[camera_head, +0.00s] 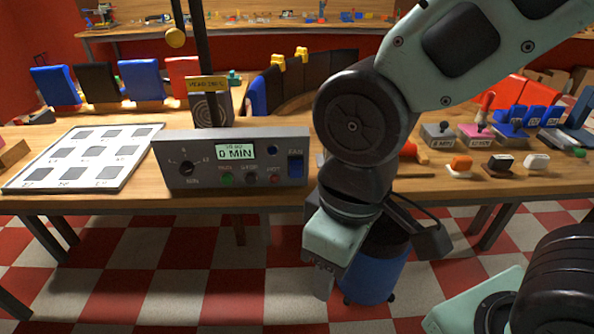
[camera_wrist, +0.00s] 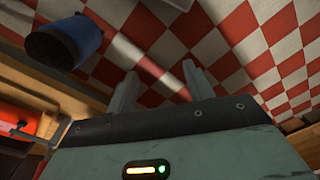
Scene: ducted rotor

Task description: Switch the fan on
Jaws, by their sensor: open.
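A grey control box (camera_head: 230,160) stands at the front edge of the wooden table, its panel facing me. Its lit display reads "0 MIN". A blue rocker switch (camera_head: 295,166) sits at the panel's right end under the label "FAN"; I cannot tell its position. My gripper (camera_head: 322,283) hangs below the table edge, to the right of and lower than the box, pointing down. In the wrist view its two fingers (camera_wrist: 160,92) are apart with nothing between them, over the checkered floor. The fan itself is not clearly identifiable.
A white tray (camera_head: 38,180) with grey squares lies left of the box. A blue stool or bin (camera_head: 384,268) stands on the floor behind my gripper; it also shows in the wrist view (camera_wrist: 62,43). Several small blocks and stamps (camera_head: 482,134) are on the table's right. Open floor lies before the table.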

